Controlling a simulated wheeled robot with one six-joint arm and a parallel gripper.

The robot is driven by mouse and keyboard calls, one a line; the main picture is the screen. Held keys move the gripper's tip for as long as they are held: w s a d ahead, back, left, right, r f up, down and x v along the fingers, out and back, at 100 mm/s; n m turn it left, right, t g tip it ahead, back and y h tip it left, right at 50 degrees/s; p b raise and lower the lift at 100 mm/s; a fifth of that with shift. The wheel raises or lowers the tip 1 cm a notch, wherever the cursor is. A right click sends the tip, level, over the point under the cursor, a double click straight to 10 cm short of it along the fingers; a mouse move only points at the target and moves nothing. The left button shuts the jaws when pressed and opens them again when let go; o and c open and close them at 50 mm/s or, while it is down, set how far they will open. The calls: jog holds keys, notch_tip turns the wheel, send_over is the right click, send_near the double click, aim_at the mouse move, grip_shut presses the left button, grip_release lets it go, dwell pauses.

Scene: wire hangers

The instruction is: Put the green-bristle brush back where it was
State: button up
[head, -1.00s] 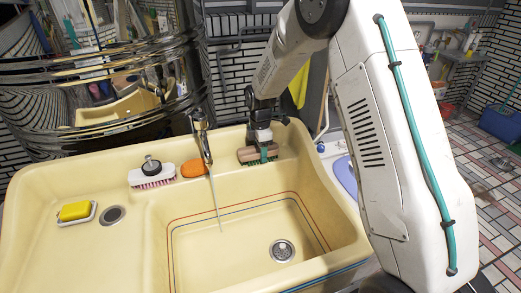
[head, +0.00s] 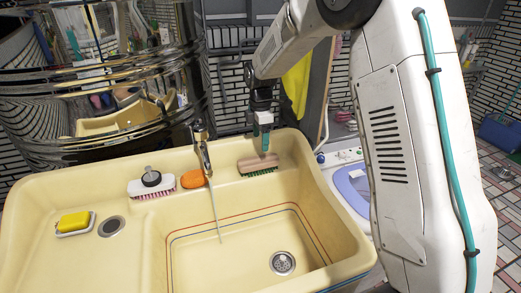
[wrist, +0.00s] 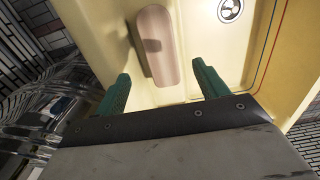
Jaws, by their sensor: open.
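The green-bristle brush (head: 258,163) has a pinkish-brown wooden back and rests bristles down on the back ledge of the yellow sink, right of the tap. In the wrist view its wooden back (wrist: 158,47) lies beyond and between my two green fingertips. My gripper (head: 264,141) is open and empty, just above and apart from the brush. It also shows in the wrist view (wrist: 160,88), with a wide gap between the fingers.
The yellow sink (head: 130,250) has a drain (head: 282,263). On its back ledge are a white brush with pink bristles (head: 152,184), an orange soap (head: 192,179) and the tap (head: 201,150). A yellow sponge (head: 74,221) lies at left. A shiny round tank stands behind.

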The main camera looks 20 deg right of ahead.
jog(key=s+d+r+m, duration=0.2)
jog(key=s+r+m, duration=0.5)
jog(key=s+r, duration=0.9)
jog(key=s+m+t, duration=0.1)
jog(key=s+m, duration=1)
jog(key=s, duration=1.5)
jog(key=shift+d+f, duration=0.4)
